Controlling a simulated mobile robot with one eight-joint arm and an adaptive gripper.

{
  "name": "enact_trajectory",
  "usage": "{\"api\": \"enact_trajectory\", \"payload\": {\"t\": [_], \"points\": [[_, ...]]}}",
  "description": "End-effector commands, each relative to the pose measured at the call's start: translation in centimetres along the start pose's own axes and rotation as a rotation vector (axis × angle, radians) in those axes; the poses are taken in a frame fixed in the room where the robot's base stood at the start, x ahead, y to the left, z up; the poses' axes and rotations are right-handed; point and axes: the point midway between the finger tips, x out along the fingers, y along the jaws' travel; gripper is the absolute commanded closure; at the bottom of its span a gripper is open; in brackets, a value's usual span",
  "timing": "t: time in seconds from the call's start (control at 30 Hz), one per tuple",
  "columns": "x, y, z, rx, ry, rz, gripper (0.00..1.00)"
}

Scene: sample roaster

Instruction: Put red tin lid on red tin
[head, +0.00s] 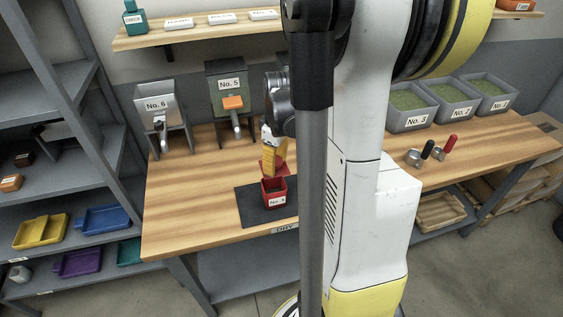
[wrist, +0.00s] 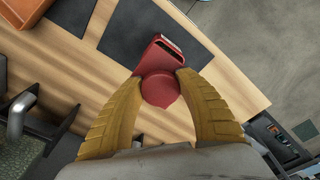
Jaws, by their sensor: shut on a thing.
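The red tin (head: 277,196) stands upright and open on a dark mat (head: 250,207) near the bench's front edge, with a "No. 3" label. It also shows in the wrist view (wrist: 152,58), just beyond my fingertips. My gripper (wrist: 161,77), with yellow fingers, is shut on the red tin lid (wrist: 160,92). In the head view my gripper (head: 271,168) points down just behind and above the tin. The lid looks tilted and off the tin's mouth; the fingers partly hide it. Whether lid and tin touch, I cannot tell.
Dispensers No. 6 (head: 159,105) and No. 5 (head: 228,90) stand at the back of the wooden bench (head: 185,195). Grey bins of green beans (head: 410,105) and two handled tools (head: 425,152) are at the right. The bench left of the mat is clear.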

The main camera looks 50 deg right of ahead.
Motion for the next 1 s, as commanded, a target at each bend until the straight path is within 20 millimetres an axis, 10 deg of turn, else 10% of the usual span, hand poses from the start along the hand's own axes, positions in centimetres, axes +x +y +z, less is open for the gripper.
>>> {"api": "enact_trajectory", "payload": {"t": [1.0], "points": [[5.5, -0.1, 0.5, -0.005, -0.009, -0.007, 0.98]]}}
